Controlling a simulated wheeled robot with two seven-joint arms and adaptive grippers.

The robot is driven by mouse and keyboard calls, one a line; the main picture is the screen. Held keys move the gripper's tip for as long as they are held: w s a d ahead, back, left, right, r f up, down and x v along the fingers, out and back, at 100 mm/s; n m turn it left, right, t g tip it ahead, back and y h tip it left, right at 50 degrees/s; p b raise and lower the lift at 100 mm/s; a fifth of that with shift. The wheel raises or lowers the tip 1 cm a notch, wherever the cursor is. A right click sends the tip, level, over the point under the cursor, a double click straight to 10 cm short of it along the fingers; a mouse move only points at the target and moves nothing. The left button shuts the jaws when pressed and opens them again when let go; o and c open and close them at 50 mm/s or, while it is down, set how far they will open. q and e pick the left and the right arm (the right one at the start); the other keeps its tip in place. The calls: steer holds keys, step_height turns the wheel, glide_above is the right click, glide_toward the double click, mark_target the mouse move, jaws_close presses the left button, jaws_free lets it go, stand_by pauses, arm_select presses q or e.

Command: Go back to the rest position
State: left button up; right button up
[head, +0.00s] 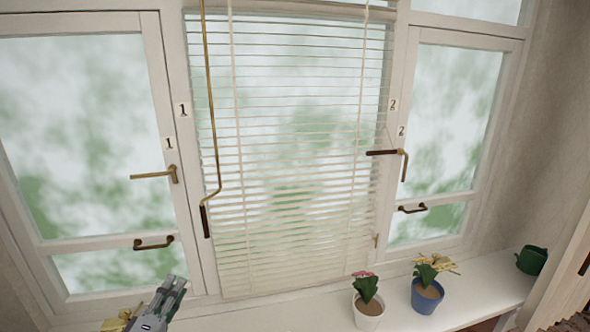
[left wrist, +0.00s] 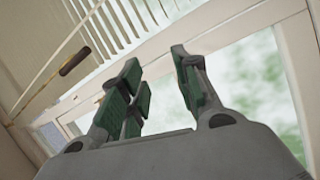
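My left gripper (head: 172,288) shows at the bottom left of the head view, in front of the lower edge of the left window. In the left wrist view its green-padded fingers (left wrist: 160,85) stand apart with nothing between them. The window and the blind lie beyond them there. My right gripper is in neither view.
A white blind (head: 290,150) hangs in the middle, with a cranked rod (head: 210,120) at its left. Windows with handles (head: 153,174) (head: 403,165) flank it. A white pot (head: 368,308), a blue pot (head: 427,295) and a green pot (head: 531,260) stand on the sill (head: 480,287).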

arm_select(q)
steer(key=s+d+f+m+g+h, duration=0.3)
steer(key=d+f+m+g+h, duration=0.15)
steer(key=d+m, duration=0.4)
steer(key=s+d+f+m+g, duration=0.6)
steer(key=s+d+f+g, duration=0.1)
steer(key=s+f, duration=0.2)
steer(key=s+a+f+g+y, duration=0.5)
steer(key=s+a+y, duration=0.1)
steer(key=s, duration=0.3)
steer(key=s+f+m, duration=0.1)
steer(key=s+f, duration=0.2)
steer(key=f, duration=3)
steer(key=s+a+f+g, duration=0.1)
steer(key=s+a+f, duration=0.1)
steer(key=s+f, duration=0.7)
steer(key=s+a+f+g, duration=0.1)
steer(key=s+a+f, duration=0.1)
steer(key=s+f, duration=0.8)
steer(key=s, duration=0.3)
steer(key=shift+s+a+f, duration=0.15)
